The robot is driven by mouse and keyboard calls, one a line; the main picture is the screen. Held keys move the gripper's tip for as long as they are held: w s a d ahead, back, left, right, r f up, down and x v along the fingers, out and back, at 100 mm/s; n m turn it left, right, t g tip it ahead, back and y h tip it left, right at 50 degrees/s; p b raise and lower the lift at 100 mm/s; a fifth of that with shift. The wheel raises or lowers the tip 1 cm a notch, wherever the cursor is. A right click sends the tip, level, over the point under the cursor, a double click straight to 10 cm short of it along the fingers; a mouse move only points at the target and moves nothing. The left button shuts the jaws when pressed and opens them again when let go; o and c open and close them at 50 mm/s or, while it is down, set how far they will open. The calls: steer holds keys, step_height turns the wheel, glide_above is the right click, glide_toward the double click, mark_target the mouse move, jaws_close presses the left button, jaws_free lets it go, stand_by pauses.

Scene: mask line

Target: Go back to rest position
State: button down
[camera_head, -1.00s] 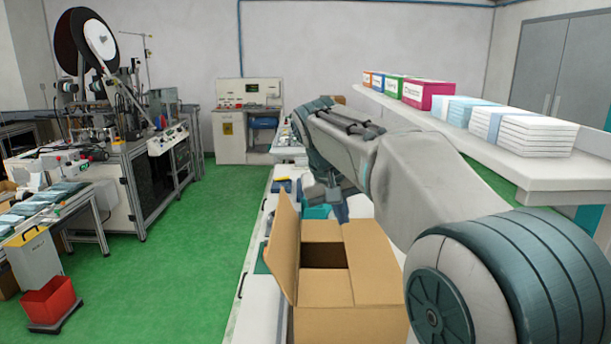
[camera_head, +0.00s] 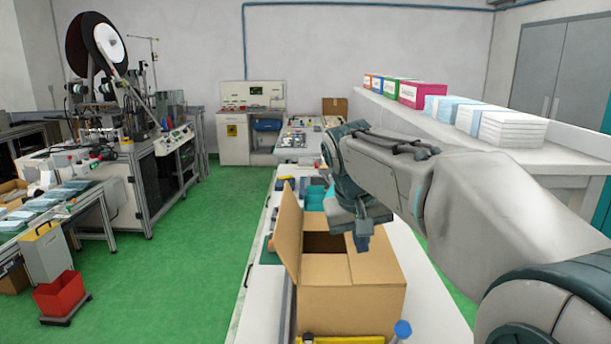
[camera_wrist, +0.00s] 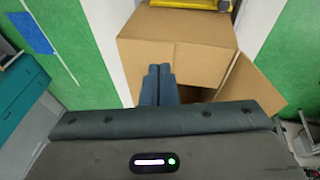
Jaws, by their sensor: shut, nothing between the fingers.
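My gripper (camera_head: 361,236) hangs over the right part of an open cardboard box (camera_head: 352,292), with its fingers pointing down. In the wrist view my gripper's fingers (camera_wrist: 158,84) are pressed together with nothing between them. They overlap the cardboard box (camera_wrist: 185,65) in that view. My arm reaches in from the right of the head view. The inside of the box is dark, and its contents cannot be made out.
The box stands on a long white table (camera_head: 425,275). A yellow item (camera_head: 350,340) and a blue-capped item (camera_head: 402,330) are in front of it. A shelf (camera_head: 460,137) with coloured boxes runs along the right.

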steer(key=s+d+f+y, duration=0.1)
steer(key=s+d+f, duration=0.1)
steer(key=s+f, duration=0.5)
steer(key=s+d+f+m+y, duration=0.1)
steer(key=s+d+f, duration=0.1)
steer(key=s+f, duration=0.5)
steer(key=s, duration=0.6)
steer(key=shift+s+d+f, duration=0.25)
steer(key=shift+s+f, duration=0.1)
steer(key=shift+f, duration=0.05)
steer(key=shift+d, duration=0.1)
